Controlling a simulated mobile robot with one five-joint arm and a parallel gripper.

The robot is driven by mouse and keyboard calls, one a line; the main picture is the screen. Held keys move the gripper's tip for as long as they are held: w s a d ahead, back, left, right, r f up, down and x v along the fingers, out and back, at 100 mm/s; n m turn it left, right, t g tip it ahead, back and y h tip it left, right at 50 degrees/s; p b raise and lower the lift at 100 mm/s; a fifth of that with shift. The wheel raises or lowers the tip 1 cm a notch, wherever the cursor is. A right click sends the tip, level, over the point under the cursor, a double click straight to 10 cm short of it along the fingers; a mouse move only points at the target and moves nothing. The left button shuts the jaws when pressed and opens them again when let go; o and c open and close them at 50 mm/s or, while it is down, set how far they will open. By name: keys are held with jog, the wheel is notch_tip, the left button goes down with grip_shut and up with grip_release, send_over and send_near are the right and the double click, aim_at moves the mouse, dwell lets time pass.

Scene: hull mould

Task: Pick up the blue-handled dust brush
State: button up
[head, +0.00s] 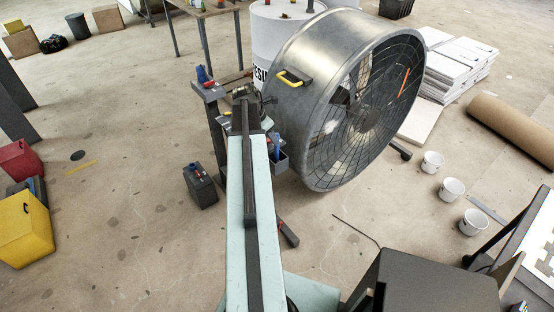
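My arm reaches away from the bottom of the picture, and my gripper (243,92) is at the grey stand (211,93) beside the large fan. The gripper is dark and small here, and I cannot tell whether it is open or shut or holds anything. A small blue item with some red (203,75) lies on the left end of the stand's top, left of my gripper. Another blue item (276,147) shows in a grey bin lower on the stand, right of my arm. Neither can be made out clearly as the dust brush. My arm hides part of the stand.
The large metal drum fan (345,100) stands close on the right, with a yellow handle (290,78). A white drum (270,35) is behind. White buckets (451,189) are farther right.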

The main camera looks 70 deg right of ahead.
aim_at(277, 151)
jog(key=b+x, duration=0.7)
jog(key=x, duration=0.1)
jog(key=shift+d, duration=0.15)
jog(key=shift+r, duration=0.25)
grip_shut()
